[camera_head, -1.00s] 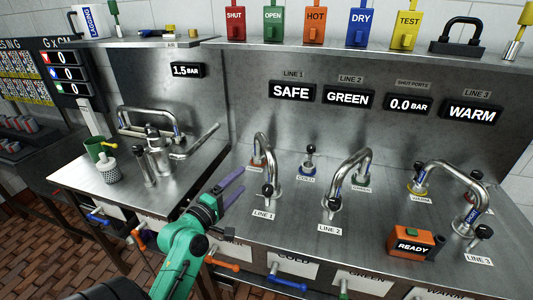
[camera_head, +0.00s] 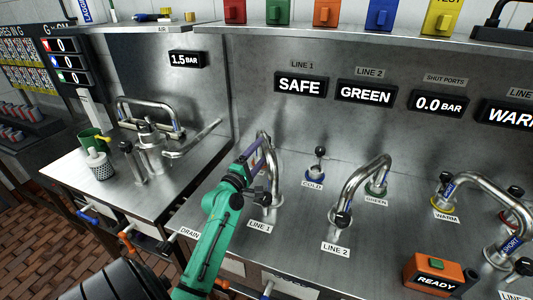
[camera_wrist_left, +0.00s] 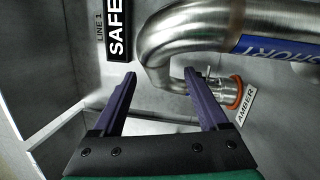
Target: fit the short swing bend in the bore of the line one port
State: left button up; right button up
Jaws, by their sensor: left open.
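A steel bend (camera_head: 272,165) arches at line 1, with its front foot by the LINE 1 label. In the left wrist view this bend (camera_wrist_left: 160,45) carries a blue band reading SHORT, and one leg ends at the orange-ringed amber port (camera_wrist_left: 236,92). My left gripper (camera_head: 262,152) is open beside the line 1 bend, partly covering it in the head view. In the left wrist view its two purple fingers (camera_wrist_left: 160,76) point at the curve of the bend, and I cannot tell whether they touch it. My right gripper is not in view.
A second bend (camera_head: 366,180) stands at line 2, and another (camera_head: 490,195) at the right. A cold port plug (camera_head: 319,160) stands between the first two. An orange READY box (camera_head: 437,277) sits at the front right. A side bench (camera_head: 110,185) holds more pipework and a green mug.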

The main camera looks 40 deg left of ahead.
aim_at(265, 145)
pick_arm(q)
jog(key=x, duration=0.3)
jog(key=shift+d+r+p, duration=0.1)
jog(key=shift+r+p, duration=0.25)
jog(key=shift+w+f, duration=0.2)
jog(key=shift+w, duration=0.25)
jog(key=shift+s, duration=0.1)
grip_shut()
jog(key=shift+r, duration=0.15)
dwell(0.3)
